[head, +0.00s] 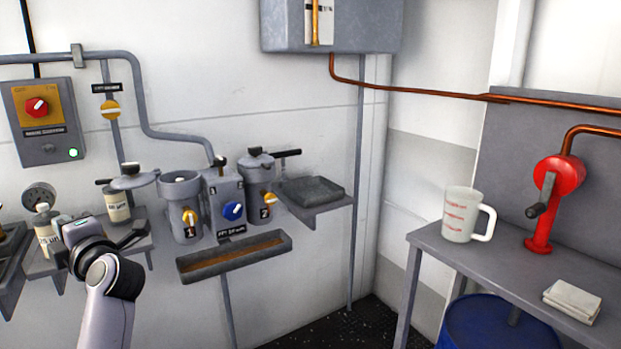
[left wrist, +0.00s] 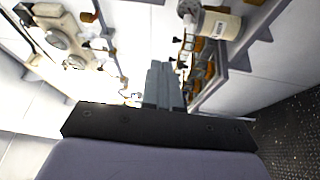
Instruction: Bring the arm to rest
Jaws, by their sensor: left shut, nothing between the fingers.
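My left arm (head: 108,295) is raised at the lower left of the head view, in front of the wall shelf and its canisters. Its dark wrist overlaps the shelf there, and the fingertips are hard to make out. In the left wrist view my left gripper (left wrist: 163,88) is shut, its grey fingers together with nothing between them. The fingers look free of contact, with the wall fittings beyond them. My right gripper is in neither view.
Canisters with yellow and blue knobs (head: 232,210) and a drip trough (head: 235,262) are on the wall. A labelled bottle (left wrist: 218,24) shows near the fingers. At right, a grey bench (head: 440,240) holds a measuring jug (head: 461,215), red hand pump (head: 550,200) and folded cloth (head: 572,300).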

